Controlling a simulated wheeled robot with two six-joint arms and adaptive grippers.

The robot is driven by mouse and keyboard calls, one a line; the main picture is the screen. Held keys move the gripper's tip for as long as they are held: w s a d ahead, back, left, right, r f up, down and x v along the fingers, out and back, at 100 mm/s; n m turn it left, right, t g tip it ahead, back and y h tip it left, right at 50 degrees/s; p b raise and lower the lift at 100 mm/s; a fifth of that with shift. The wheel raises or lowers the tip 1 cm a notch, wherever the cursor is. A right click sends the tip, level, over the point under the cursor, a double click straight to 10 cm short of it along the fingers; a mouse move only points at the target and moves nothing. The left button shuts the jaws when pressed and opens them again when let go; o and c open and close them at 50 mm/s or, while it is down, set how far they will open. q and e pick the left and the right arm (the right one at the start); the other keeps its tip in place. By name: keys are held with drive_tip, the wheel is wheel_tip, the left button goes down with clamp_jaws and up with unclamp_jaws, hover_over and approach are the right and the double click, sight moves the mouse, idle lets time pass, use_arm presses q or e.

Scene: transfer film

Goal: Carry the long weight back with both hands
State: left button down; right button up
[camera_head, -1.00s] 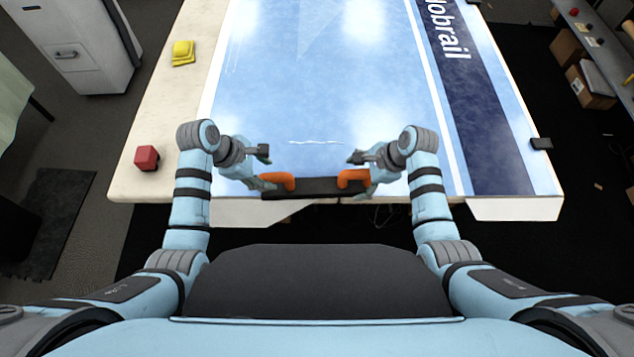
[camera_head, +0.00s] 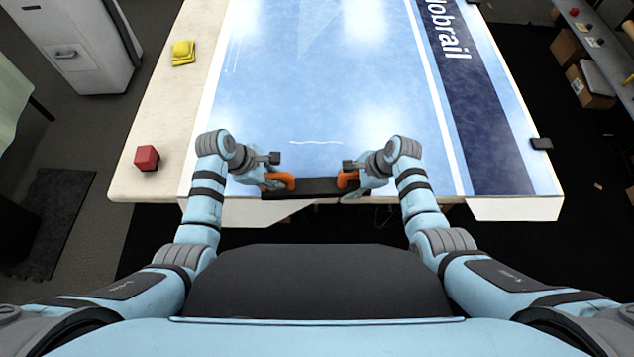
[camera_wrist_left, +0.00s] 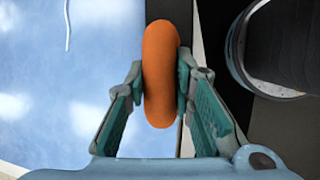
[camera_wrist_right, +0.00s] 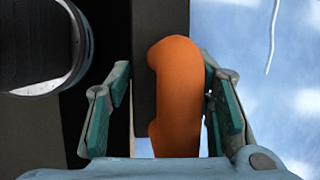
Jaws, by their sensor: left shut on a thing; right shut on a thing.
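The long weight (camera_head: 315,188) is a black bar with an orange handle near each end. It lies crosswise at the near edge of the blue-topped table (camera_head: 320,110). My left gripper (camera_head: 272,182) is shut on the left orange handle (camera_head: 286,178); the left wrist view shows that handle (camera_wrist_left: 160,75) between the two fingers. My right gripper (camera_head: 358,181) is shut on the right orange handle (camera_head: 347,178); in the right wrist view that handle (camera_wrist_right: 178,90) stands between the fingers beside the black bar (camera_wrist_right: 143,65). The bar's outer ends are partly hidden by the grippers.
A red block (camera_head: 147,158) and a yellow object (camera_head: 183,52) sit on the pale left strip of the table. A small black object (camera_head: 541,144) is at its right edge. The blue surface beyond the weight is clear, with a thin white wavy line (camera_head: 316,142) on it.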

clamp_jaws()
